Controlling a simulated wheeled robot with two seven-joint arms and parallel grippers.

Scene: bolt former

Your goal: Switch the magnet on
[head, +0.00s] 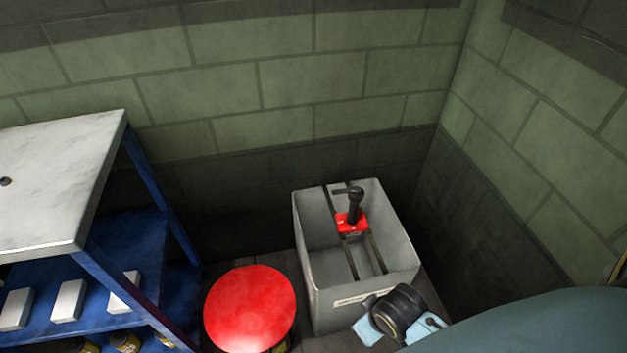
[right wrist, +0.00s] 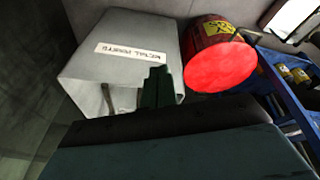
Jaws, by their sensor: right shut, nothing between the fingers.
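The magnet is a red block (head: 352,222) with a black upright stem and a black lever (head: 348,191) on top, pointing left. It sits on rails inside a grey open-topped bin (head: 312,285), near the back, in the head view. The bin also shows in the right wrist view (right wrist: 125,40), where the magnet is not visible. My right gripper (right wrist: 157,80) is shut and empty, pointing toward the bin's labelled side. In the head view, my right arm comes in from the lower right and its wrist is in front of the bin. My left gripper is out of view.
A drum with a red lid (head: 250,308) stands left of the bin. A blue shelf unit with a pale top (head: 60,190) stands further left, holding white boxes and small yellow-banded containers. Green block walls close in behind and to the right.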

